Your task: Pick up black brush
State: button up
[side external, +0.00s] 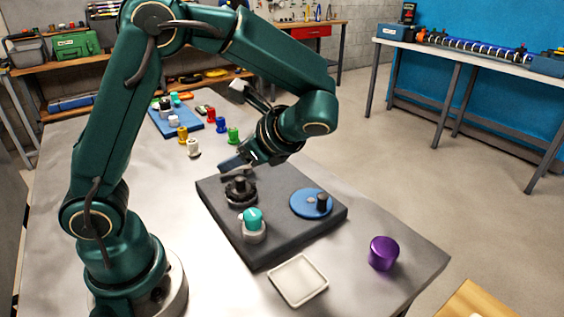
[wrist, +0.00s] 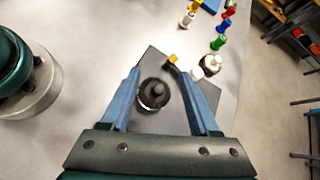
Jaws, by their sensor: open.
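The black brush (side external: 240,191) is a round dark piece with a knob on top, standing on the dark grey mat (side external: 285,240) near its left edge. In the wrist view the black brush (wrist: 154,92) shows between my two blue fingers, closer to the left one, with a pale ring at its base. My gripper (side external: 238,165) is open and empty, just above and behind the brush in the side view. Its fingers also show in the wrist view (wrist: 163,75), spread on both sides of the brush. I cannot tell the exact height gap.
A teal-capped white piece (side external: 253,224) and a blue disc with a dark knob (side external: 305,208) share the mat. A white tray (side external: 298,281) and a purple cylinder (side external: 383,254) stand at the front. Several coloured pegs (side external: 183,136) and a blue board stand behind.

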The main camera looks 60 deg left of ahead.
aim_at(243, 181)
jog(key=f+m+y, duration=0.1)
jog(key=f, duration=0.1)
jog(key=w+d+f+m+y, duration=0.1)
jog(key=f, duration=0.1)
jog(key=w+f+m, duration=0.1)
jog(key=f, duration=0.1)
jog(key=shift+w+d+f+m+y, duration=0.1)
jog(key=shift+d+m+y, duration=0.05)
jog(key=shift+m+y, duration=0.25)
jog(key=shift+f, duration=0.25)
jog(key=shift+x, duration=2.5)
jog(key=shift+c, duration=0.4)
jog(key=shift+r, duration=0.1)
grip_shut()
